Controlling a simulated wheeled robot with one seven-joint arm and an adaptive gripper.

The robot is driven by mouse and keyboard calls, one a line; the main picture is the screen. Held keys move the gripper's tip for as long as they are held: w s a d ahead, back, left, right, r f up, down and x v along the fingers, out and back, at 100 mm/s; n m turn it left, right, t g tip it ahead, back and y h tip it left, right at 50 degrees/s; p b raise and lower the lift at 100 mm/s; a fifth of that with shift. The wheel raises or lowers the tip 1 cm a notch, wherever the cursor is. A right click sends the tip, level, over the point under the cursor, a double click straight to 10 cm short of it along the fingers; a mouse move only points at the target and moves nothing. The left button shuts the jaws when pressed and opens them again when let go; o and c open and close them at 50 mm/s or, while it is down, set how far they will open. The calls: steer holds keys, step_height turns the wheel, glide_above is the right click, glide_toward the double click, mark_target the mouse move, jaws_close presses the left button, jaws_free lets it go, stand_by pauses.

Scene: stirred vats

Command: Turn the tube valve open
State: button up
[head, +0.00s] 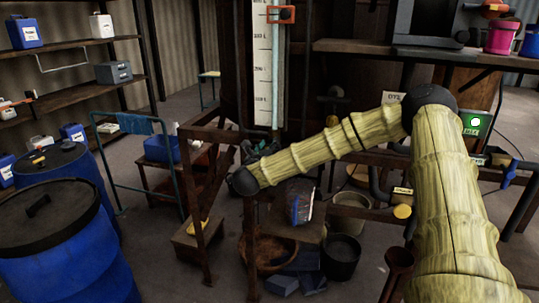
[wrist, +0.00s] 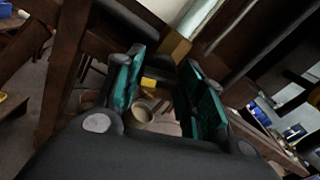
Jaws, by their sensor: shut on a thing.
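My gripper (wrist: 163,57) has two green-padded fingers with a gap between them, and it is shut on a tan, brass-coloured block (wrist: 174,47) at the fingertips. The block looks like the tube valve, but its handle and angle cannot be made out. A pale clear tube (wrist: 203,18) rises beyond it. In the head view my gripper (head: 258,149) shows as a small dark green shape behind my forearm, below the sight tube (head: 275,75). The tube stands upright beside a white scale (head: 262,60). The valve is hidden in the head view.
A dark wooden frame (head: 206,210) stands close to the left of my gripper. A black bucket (head: 342,262) and a beige bucket (head: 350,213) are below. Blue drums (head: 62,250) stand at left. A shelf (head: 420,52) crosses at upper right. A green-lit panel (head: 475,123) is at right.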

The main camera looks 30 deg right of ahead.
steer(key=shift+w+a+f+n+b, duration=0.1)
steer(key=shift+n+b, duration=1.1)
steer(key=shift+n, duration=2.35)
steer(key=shift+f+n+b, duration=0.1)
steer(key=shift+n+b, duration=1.1)
steer(key=shift+n, duration=2.35)
steer(key=o, duration=1)
steer(key=v, duration=1.2)
steer(key=shift+f, duration=0.1)
